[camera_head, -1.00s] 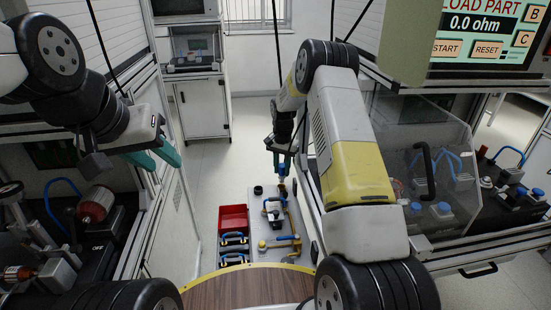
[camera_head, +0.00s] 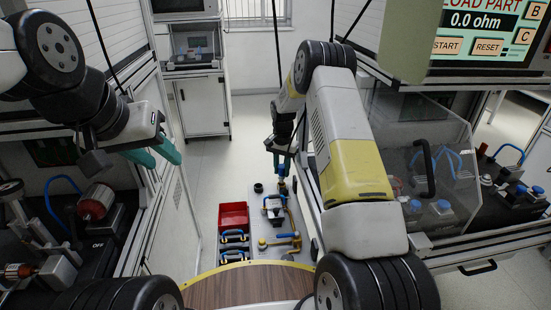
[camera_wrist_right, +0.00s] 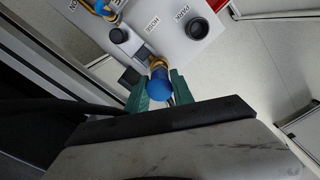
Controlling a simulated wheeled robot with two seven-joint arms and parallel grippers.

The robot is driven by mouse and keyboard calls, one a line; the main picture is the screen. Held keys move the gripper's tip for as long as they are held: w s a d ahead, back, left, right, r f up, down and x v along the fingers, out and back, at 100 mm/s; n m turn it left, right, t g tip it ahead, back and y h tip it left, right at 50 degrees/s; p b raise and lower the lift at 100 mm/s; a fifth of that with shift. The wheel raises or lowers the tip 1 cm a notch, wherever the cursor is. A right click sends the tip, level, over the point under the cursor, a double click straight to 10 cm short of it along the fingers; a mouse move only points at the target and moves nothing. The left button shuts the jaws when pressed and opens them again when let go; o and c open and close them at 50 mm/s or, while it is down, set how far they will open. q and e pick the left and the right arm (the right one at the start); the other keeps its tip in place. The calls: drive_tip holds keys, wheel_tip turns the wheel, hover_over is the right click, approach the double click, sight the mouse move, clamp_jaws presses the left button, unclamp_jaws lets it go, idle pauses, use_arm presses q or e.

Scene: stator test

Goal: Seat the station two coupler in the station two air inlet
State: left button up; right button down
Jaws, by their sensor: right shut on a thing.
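My right gripper (camera_head: 278,165) reaches down over a grey panel beyond the wooden surface. In the right wrist view its green fingers (camera_wrist_right: 158,90) are shut on a blue coupler (camera_wrist_right: 159,84), which shows small in the head view (camera_head: 282,171). A yellow hose end lies against the coupler's far side, beside the "HOSE" holder (camera_wrist_right: 120,36). I cannot tell whether the coupler still touches the holder. My left gripper (camera_head: 155,154) is open and empty at the left. I cannot identify the station two air inlet in these views.
The grey panel (camera_wrist_right: 170,28) carries a dark round socket marked "PARK" (camera_wrist_right: 195,27). A red tray (camera_head: 233,216) and blue-handled items (camera_head: 234,244) are beside it. Benches with machines stand left and right; a clear guard (camera_head: 425,150) covers part of the right one.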

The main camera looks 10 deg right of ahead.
drive_tip(key=shift+f, duration=0.25)
drive_tip(key=shift+f, duration=0.65)
drive_tip(key=shift+f, duration=0.55)
idle(0.5)
drive_tip(key=c, duration=1)
unclamp_jaws()
drive_tip(key=shift+r, duration=0.15)
wheel_tip(320, 180, up, 8)
drive_tip(key=shift+f, duration=0.2)
